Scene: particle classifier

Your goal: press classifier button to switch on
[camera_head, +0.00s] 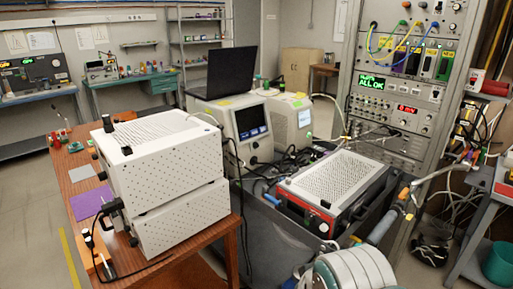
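No part is labelled as the classifier, and I cannot make out its button. A white instrument (228,110) with a dark blue screen (252,122) stands in the middle, behind the stacked boxes. A second white instrument (291,110) with a small lit screen (304,118) stands to its right. Two stacked white perforated boxes (166,175) stand on the wooden table at the left. A white-topped unit with a red front (305,212) sits at the centre right. I cannot make out my gripper.
A wooden table (182,253) holds the boxes and a purple sheet (90,202). A dark laptop (230,72) sits on the instrument. A tall rack (398,95) with a green "ALL OK" display stands at the right. Cables hang between the instruments.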

